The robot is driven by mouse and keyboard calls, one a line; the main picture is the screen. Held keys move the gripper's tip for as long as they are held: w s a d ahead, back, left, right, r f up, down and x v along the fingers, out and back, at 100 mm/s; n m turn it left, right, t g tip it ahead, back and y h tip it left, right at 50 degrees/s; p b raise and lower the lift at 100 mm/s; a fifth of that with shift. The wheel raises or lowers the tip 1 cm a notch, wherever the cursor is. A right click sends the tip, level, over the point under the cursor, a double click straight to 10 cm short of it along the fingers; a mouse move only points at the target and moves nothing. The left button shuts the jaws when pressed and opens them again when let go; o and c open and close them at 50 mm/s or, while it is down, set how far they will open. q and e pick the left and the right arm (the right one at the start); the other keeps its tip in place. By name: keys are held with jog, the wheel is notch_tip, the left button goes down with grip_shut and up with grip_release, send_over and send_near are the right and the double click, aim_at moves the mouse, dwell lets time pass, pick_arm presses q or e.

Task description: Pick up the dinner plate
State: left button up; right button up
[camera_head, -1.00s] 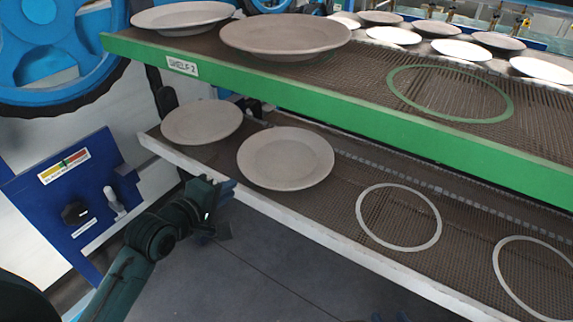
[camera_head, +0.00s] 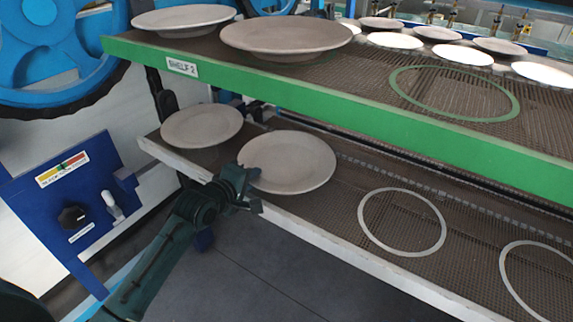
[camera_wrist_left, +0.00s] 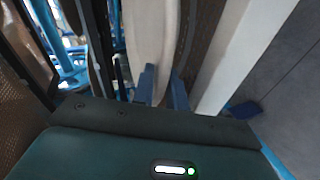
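A round grey-beige dinner plate (camera_head: 290,160) lies flat on the lower shelf (camera_head: 335,222), near its front edge. My left gripper (camera_head: 246,186) is at the plate's front left rim. In the left wrist view the plate (camera_wrist_left: 152,35) is a pale band seen nearly edge-on. There the two blue fingertips (camera_wrist_left: 164,88) are on either side of the plate's rim, with a small gap between them; firm contact is not visible. My right gripper is out of view.
A second plate (camera_head: 202,126) lies to the left on the lower shelf. The green-edged upper shelf (camera_head: 330,108) hangs above and holds several plates. A blue control panel (camera_head: 72,200) stands at left. Empty ring marks (camera_head: 402,250) lie to the right.

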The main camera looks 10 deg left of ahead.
pick_arm(q)
grip_shut()
notch_tip(320, 180, up, 10)
jog(key=shift+r+p, duration=0.1)
jog(key=shift+p, duration=0.95)
jog(key=shift+r, duration=0.15)
